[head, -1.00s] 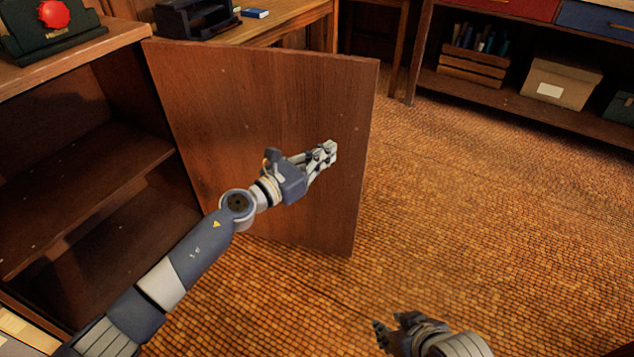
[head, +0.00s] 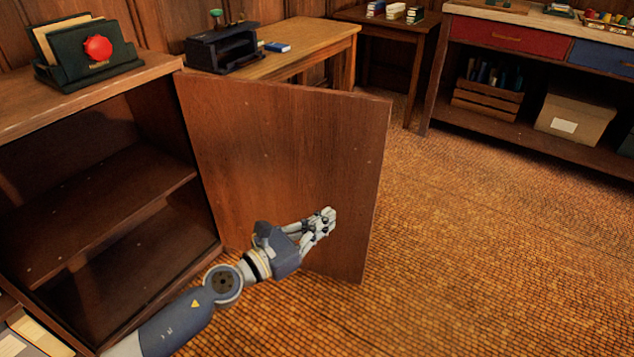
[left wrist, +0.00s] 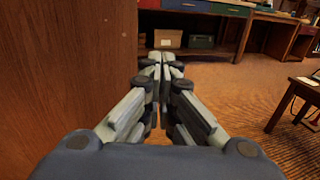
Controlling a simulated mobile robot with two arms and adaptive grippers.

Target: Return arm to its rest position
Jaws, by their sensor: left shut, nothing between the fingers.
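My left arm (head: 185,318) reaches in from the lower left in the head view. My left gripper (head: 328,222) is shut and empty, in front of the lower right part of the open cabinet door (head: 270,150). In the left wrist view the shut fingers (left wrist: 163,66) point ahead, with the door (left wrist: 65,70) close on the left. I cannot tell whether the gripper touches the door. My right gripper is not in view.
The open cabinet (head: 110,215) with empty shelves stands at left, a letter holder (head: 95,62) on top. Behind the door is a desk (head: 310,42). A shelf unit with a crate (head: 487,100) and a box (head: 573,117) is at back right. The floor (head: 490,250) to the right is clear.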

